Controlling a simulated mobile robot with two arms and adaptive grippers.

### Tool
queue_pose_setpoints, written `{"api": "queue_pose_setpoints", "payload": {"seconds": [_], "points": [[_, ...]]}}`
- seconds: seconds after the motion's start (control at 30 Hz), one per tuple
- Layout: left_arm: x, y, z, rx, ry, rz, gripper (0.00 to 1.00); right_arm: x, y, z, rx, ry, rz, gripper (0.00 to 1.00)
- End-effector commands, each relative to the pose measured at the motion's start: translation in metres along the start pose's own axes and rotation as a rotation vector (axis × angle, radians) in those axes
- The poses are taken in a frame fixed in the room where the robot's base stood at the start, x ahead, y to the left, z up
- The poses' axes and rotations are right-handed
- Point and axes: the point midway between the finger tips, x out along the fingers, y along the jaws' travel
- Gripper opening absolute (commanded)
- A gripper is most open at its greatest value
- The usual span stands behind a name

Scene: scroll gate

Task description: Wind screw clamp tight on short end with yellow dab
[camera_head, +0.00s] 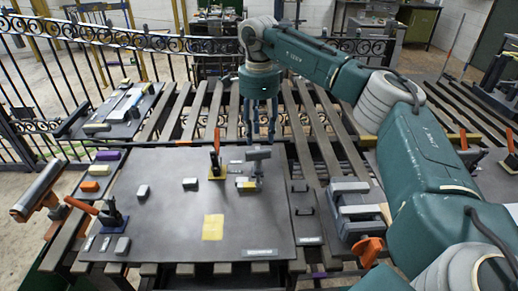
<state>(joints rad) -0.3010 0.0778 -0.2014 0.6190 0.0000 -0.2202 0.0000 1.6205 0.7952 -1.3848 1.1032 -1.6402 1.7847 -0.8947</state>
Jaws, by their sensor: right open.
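A dark metal plate (165,235) lies on the slatted bench. Near its back right, a small grey upright part with a crossbar on top (258,154) looks like the screw clamp. Short grey pieces lie at its foot, one with a small yellow mark (247,184) that may be the yellow dab. My right gripper (262,136) points down just above the crossbar, open. I cannot tell whether its fingers touch the bar. My left gripper is not in view.
An orange-handled clamp on a yellow base (217,167) stands just left. A blue clamp with an orange handle (110,214) is at the plate's left edge. A grey vise (355,208) stands right.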

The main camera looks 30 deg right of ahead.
Motion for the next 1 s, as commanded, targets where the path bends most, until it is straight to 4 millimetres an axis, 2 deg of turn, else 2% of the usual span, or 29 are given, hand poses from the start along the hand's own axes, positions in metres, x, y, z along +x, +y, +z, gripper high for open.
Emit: {"api": "queue_pose_setpoints", "payload": {"seconds": [0.2,0.4,0.77,0.97,1.0], "points": [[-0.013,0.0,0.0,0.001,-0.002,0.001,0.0,0.039,0.001,-0.001,0.002,0.001,0.003,0.42],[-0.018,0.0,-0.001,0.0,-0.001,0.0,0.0,0.062,0.001,0.0,0.002,0.0,0.001,0.42],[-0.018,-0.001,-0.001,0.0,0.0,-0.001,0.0,0.068,0.0,0.0,0.002,0.0,-0.001,0.42],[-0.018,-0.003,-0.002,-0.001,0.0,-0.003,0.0,0.067,0.0,0.0,0.002,0.0,-0.001,0.02],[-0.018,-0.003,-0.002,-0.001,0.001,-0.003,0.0,0.067,0.0,0.0,0.002,0.0,0.0,0.0]]}}
